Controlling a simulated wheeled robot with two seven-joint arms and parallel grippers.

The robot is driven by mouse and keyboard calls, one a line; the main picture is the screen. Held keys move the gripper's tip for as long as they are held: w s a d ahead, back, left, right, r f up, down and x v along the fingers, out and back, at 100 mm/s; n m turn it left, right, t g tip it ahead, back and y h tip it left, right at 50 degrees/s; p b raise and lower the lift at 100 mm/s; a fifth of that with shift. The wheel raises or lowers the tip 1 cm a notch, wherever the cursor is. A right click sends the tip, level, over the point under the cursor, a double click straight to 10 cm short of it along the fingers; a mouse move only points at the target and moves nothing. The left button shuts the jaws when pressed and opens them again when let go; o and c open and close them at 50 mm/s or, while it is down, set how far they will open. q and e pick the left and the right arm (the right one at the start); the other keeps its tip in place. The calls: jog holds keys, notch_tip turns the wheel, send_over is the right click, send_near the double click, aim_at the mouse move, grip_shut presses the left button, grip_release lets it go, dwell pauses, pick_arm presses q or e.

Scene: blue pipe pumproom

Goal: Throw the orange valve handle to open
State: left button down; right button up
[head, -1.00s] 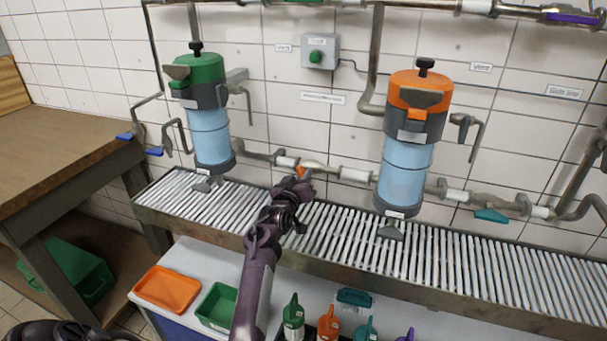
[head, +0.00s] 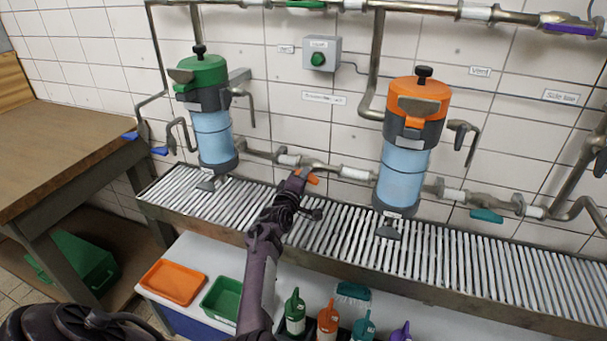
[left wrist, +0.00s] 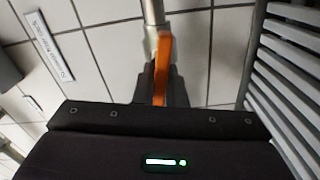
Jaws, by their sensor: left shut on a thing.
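The orange valve handle (head: 306,176) sits on the pipe between the green-topped and orange-topped canisters. In the left wrist view the orange handle (left wrist: 162,68) runs lengthwise from the metal pipe down between my dark fingers. My left gripper (head: 298,179) is at the handle and shut on it; the fingers hide part of it. In the left wrist view the gripper (left wrist: 160,92) shows only in part, behind its dark housing. My right gripper is not identifiable in these views.
A slatted metal drain rack (head: 450,255) runs below the pipe. The green-topped canister (head: 211,135) and orange-topped canister (head: 404,160) stand on either side. Below are an orange tray (head: 173,282), a green tray (head: 222,299) and several bottles. A wooden bench (head: 60,150) is at left.

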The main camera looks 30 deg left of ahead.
pick_arm(q)
jog(key=shift+n+p, duration=0.35)
jog(key=shift+n, duration=0.95)
jog(key=shift+f+n, duration=0.1)
jog(key=shift+n, duration=0.2)
jog(key=c, duration=1.5)
grip_release()
